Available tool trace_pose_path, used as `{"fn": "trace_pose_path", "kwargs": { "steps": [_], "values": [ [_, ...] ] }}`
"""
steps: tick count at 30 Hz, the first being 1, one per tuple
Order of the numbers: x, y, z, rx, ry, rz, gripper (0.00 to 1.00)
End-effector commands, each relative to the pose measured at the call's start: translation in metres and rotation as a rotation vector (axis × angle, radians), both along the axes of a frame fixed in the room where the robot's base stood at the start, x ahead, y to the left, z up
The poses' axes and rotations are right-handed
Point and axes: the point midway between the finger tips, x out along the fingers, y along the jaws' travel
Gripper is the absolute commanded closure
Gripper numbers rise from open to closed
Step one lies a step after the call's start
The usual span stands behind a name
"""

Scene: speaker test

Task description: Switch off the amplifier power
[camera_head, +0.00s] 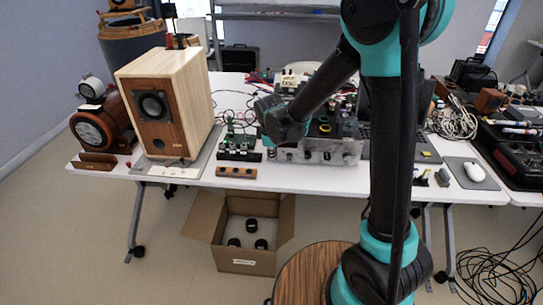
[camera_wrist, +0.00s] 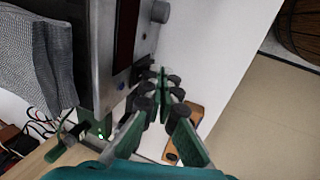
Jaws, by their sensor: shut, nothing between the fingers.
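The amplifier (camera_head: 318,151) is a silver box with knobs on its front, on the white table behind my arm. My wrist hides part of it. A power switch cannot be made out. In the head view the fingers are not clearly visible.
A wooden speaker (camera_head: 153,106) stands left of the amplifier. A green circuit board (camera_head: 238,145) and a wooden block with dark holes (camera_head: 236,172) lie between them. An open cardboard box (camera_head: 246,264) is on the floor. A round wooden stool (camera_head: 308,274) stands in front.

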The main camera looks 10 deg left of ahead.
Motion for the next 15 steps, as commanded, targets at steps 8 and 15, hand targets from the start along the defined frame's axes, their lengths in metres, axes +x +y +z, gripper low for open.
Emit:
{"fn": "trace_pose_path", "kwargs": {
  "steps": [8, 15],
  "values": [
    [0.0002, 0.0002, -0.0006, 0.000, -0.010, 0.000, 1.00],
    [0.0055, 0.0001, -0.0034, 0.000, -0.110, -0.002, 1.00]
  ]
}}
